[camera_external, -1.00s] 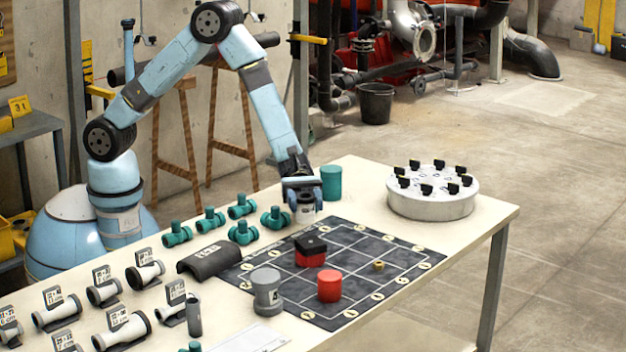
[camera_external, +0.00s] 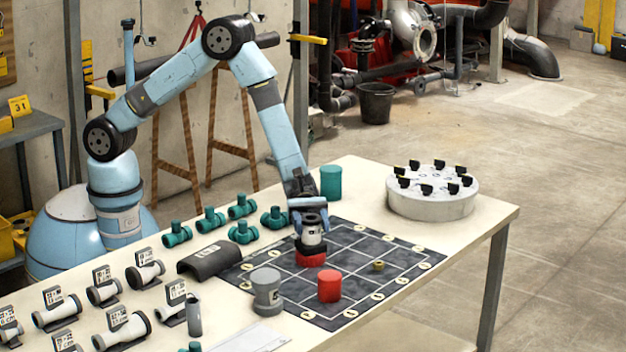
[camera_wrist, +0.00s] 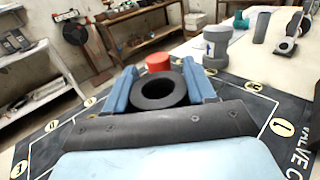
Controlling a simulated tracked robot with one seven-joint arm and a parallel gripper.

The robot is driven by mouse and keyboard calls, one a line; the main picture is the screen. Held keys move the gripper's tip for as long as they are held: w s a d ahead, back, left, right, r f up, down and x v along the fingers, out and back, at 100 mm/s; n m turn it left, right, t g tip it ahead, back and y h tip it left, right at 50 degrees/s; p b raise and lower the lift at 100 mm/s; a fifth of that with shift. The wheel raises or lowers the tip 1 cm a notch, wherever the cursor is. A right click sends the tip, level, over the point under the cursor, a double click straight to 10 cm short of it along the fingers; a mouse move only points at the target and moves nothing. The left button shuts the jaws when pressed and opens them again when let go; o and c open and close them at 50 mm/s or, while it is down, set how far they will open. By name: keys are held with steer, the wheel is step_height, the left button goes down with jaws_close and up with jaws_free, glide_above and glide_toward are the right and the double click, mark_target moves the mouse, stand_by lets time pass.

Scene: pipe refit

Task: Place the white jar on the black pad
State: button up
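The white jar (camera_external: 313,235), with a dark ring-shaped top, is held upright in my gripper (camera_external: 309,206). In the wrist view its dark open top (camera_wrist: 158,94) sits between my two blue fingers (camera_wrist: 160,88), which close on its sides. The black pad (camera_external: 299,247) lies on a red block (camera_external: 311,260) on the dark grid mat (camera_external: 350,236). The jar is right over the pad, and its underside meets or nearly meets it; I cannot tell whether they touch. The jar and my gripper hide most of the pad.
A red cylinder (camera_external: 329,286), a grey lidded container (camera_external: 267,291) and a small brass piece (camera_external: 378,265) stand on the mat near the jar. A teal cylinder (camera_external: 331,182) is behind. A black curved cover (camera_external: 212,257) lies left, with teal fittings around it. A round white stand (camera_external: 432,205) is right.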

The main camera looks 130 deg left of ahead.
steer(key=o, duration=0.4)
steer(key=shift+c, duration=0.2)
steer(key=shift+r, duration=0.15)
steer(key=v, duration=1.2)
